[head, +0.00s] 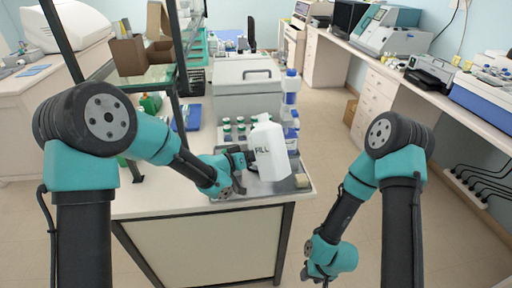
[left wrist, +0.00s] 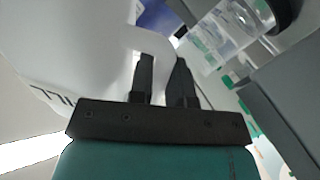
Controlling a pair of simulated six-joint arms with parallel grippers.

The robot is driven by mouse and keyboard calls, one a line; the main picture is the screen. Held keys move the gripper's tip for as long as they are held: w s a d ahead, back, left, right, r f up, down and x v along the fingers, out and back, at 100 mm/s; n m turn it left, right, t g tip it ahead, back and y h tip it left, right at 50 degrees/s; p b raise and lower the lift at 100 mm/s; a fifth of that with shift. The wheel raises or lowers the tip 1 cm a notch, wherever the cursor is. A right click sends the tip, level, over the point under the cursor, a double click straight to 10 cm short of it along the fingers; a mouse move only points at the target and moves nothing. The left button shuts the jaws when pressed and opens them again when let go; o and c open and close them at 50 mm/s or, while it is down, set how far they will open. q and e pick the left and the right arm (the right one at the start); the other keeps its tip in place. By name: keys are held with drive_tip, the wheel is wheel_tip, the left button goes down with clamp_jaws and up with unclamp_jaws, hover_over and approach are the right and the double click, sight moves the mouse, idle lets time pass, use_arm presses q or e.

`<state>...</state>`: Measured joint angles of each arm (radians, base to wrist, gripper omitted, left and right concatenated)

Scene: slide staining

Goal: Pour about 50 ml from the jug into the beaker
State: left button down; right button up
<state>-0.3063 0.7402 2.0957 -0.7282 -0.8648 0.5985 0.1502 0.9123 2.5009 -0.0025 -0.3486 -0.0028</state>
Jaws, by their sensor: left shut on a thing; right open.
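The white jug (head: 270,152), with dark lettering on its side, is in my left gripper (head: 240,160) above the bench's front right part. It looks slightly tilted. In the left wrist view the jug (left wrist: 70,55) fills the left side, and the fingers (left wrist: 165,75) are shut at its handle. A clear vessel (left wrist: 228,38) shows at upper right there; I cannot tell if it is the beaker. No beaker is clear in the head view; the jug hides part of the bench. My right gripper (head: 318,272) is open and empty, low and right of the bench.
Several small green-capped bottles (head: 227,130) stand behind the jug. A grey box (head: 245,90) and blue-white containers (head: 291,88) are farther back. A dark shelf post rises at left. Open floor lies right of the bench.

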use_arm(q)
drive_tip(key=m, duration=0.1)
drive_tip(key=w+r+m+t, duration=0.1)
drive_tip(key=w+r+m, duration=0.1)
drive_tip(key=m, duration=0.1)
drive_tip(key=shift+a+h, duration=0.3)
drive_tip(key=shift+w+a+f+m+t+h, duration=0.15)
drive_tip(key=shift+w+f+m+t+h, duration=0.2)
drive_tip(key=shift+m, duration=0.65)
idle(1.0)
